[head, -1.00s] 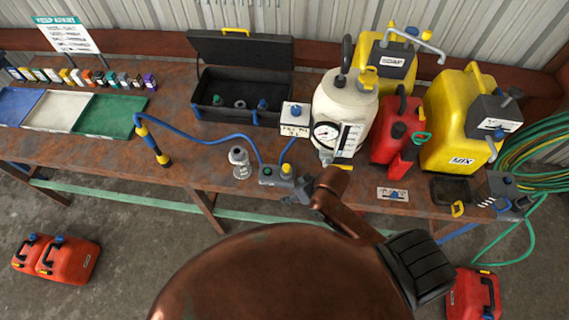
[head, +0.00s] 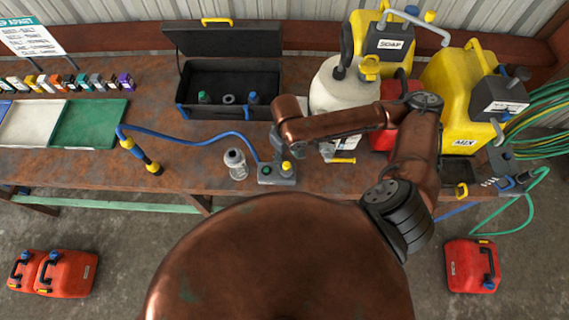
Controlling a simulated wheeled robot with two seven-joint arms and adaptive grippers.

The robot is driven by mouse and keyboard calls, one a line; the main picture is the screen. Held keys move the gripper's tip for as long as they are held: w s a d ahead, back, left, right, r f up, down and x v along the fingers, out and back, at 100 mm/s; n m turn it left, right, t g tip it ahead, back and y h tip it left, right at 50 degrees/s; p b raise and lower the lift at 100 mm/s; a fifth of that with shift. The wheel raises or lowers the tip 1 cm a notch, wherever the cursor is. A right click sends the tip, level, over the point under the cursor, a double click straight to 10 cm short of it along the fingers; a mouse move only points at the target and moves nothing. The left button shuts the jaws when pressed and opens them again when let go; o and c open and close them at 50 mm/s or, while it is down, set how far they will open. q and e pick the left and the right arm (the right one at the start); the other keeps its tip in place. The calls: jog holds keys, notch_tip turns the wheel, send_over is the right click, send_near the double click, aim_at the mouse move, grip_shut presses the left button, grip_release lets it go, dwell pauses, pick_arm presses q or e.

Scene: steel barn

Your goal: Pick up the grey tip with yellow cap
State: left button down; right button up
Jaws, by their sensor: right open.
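The grey tip with the yellow cap (head: 286,167) stands upright at the right side of a small grey block (head: 268,181) on the rusty workbench. A green-capped piece sits at the block's left side. My right arm reaches in from the right and bends down at its copper wrist. My right gripper (head: 279,149) is open, small and dark in view, just above and behind the yellow cap. I cannot tell whether its fingers touch the tip. My left gripper is not in view.
A clear-grey bottle (head: 236,164) stands left of the block, and a blue hose (head: 190,137) runs behind it. An open black toolbox (head: 228,92) is behind. The white tank (head: 345,88) and yellow jugs stand right.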

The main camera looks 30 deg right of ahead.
aim_at(286, 164)
jog(key=shift+s+f, duration=0.1)
jog(key=shift+f, duration=0.85)
jog(key=f, duration=0.3)
jog(key=shift+w+f, duration=0.2)
jog(key=shift+f, duration=0.55)
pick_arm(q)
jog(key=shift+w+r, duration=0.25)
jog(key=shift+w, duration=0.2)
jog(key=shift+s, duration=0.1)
pick_arm(e)
jog(key=shift+c, duration=0.7)
jog(key=c, duration=0.5)
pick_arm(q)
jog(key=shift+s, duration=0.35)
pick_arm(e)
grip_shut()
